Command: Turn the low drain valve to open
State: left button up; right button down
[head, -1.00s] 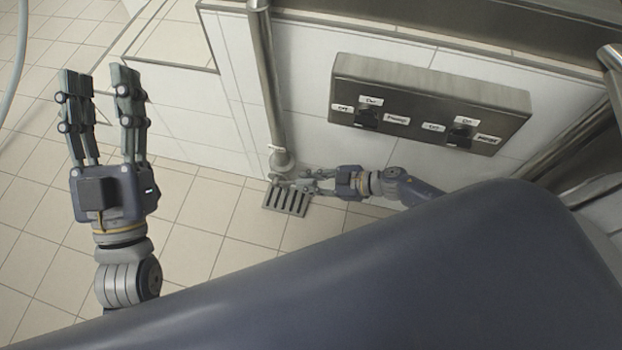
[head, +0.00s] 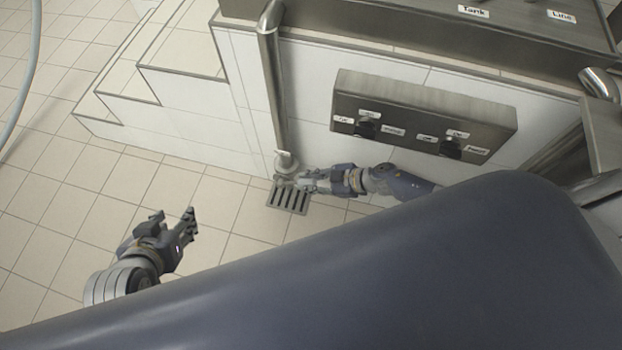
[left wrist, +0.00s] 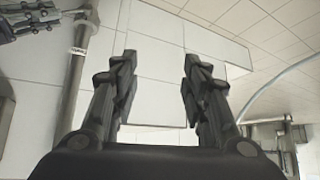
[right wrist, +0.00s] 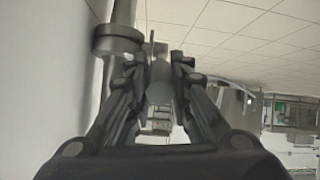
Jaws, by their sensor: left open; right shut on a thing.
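The low drain valve (head: 286,163) is at the foot of a vertical steel pipe (head: 270,85), just above a floor grate. My right gripper (head: 300,180) is at the valve, reaching in from the right. In the right wrist view, its fingers (right wrist: 160,85) are shut on a small rounded grey handle; the dark valve body (right wrist: 117,40) is beside them. The handle's angle is hard to make out. My left gripper (head: 177,222) is open and empty over the floor at lower left. In the left wrist view, its fingers (left wrist: 160,75) stand wide apart.
The grate (head: 290,198) lies below the valve. A steel control box (head: 420,112) with two knobs is on the tiled wall above my right arm. White steps (head: 165,75) stand at upper left, a hose (head: 30,75) at far left. Open tiled floor is at left.

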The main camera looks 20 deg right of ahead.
pick_arm(q)
jog(key=s+a+f+g, duration=0.1)
jog(key=s+g, duration=0.1)
jog(key=s, duration=0.2)
jog(key=s+a+f+g+y+p, duration=0.1)
jog(key=s+g, duration=0.1)
jog(key=s, duration=0.2)
jog(key=shift+s+a+f, duration=0.25)
jog(key=shift+a+f, duration=0.05)
jog(key=shift+f, duration=0.1)
pick_arm(e)
jog(key=shift+w+d+h, duration=0.1)
jog(key=shift+d+h, duration=0.05)
jog(key=shift+h, duration=0.15)
